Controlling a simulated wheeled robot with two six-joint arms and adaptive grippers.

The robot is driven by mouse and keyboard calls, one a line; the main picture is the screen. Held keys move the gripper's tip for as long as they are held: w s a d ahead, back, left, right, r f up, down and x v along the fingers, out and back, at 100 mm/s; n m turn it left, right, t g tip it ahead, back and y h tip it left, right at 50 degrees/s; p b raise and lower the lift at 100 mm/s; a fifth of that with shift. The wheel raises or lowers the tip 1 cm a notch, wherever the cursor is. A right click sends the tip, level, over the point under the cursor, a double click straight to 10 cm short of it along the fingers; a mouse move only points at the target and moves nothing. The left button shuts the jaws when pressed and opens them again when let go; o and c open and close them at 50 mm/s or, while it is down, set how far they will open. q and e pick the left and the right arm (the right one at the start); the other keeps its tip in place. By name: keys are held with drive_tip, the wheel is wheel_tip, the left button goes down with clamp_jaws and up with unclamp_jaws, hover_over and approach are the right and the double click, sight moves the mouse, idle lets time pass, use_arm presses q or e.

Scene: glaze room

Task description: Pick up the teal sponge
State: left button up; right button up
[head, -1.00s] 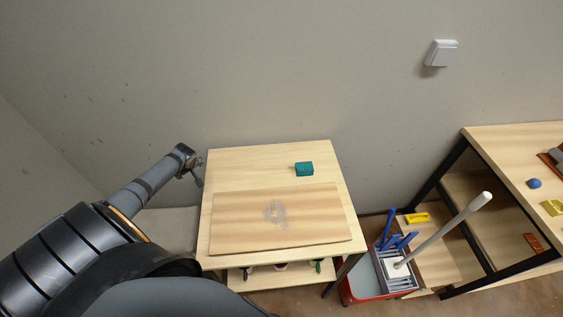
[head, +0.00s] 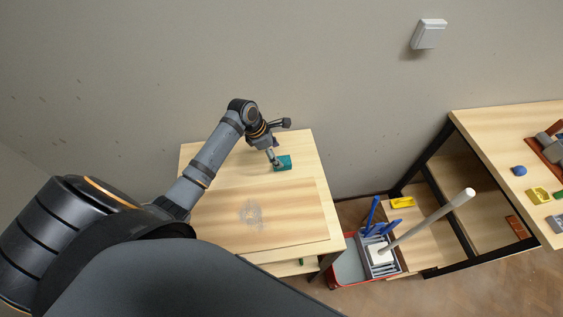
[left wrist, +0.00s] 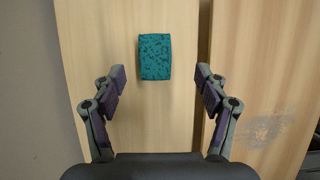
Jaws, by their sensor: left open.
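The teal sponge (head: 284,163) lies on the small wooden table (head: 196,158), behind the raised board. In the left wrist view the sponge (left wrist: 155,57) is a speckled teal block, ahead of the fingertips and roughly centred between them. My left gripper (head: 277,143) is above the table beside the sponge and partly covers it in the head view. In the left wrist view the gripper's fingers (left wrist: 160,78) are wide apart with nothing between them, and they do not appear to touch the sponge. My right gripper is not in view.
A wooden board (head: 290,215) with a pale smudge covers the table's front part. To the right stand a red-edged bin (head: 349,268) with blue-handled tools and a white pole (head: 430,222). A larger table (head: 490,130) holds several small items. The wall is close behind.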

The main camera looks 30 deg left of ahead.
sight(281, 160)
use_arm(q)
drive_tip(key=shift+w+d+f, duration=0.3)
drive_tip(key=shift+w+f, duration=0.4)
drive_tip(key=shift+f, duration=0.15)
drive_tip(key=shift+f+p, duration=0.4)
drive_tip(key=shift+f, duration=0.2)
drive_tip(key=x, duration=0.2)
drive_tip(key=shift+s+f, duration=0.15)
drive_tip(key=shift+f, duration=0.25)
drive_tip(key=shift+w+d+f, duration=0.15)
drive_tip(key=shift+w+f, duration=0.05)
drive_tip(key=shift+f, duration=0.35)
drive_tip(key=c, duration=1)
drive_tip(key=shift+c, duration=0.2)
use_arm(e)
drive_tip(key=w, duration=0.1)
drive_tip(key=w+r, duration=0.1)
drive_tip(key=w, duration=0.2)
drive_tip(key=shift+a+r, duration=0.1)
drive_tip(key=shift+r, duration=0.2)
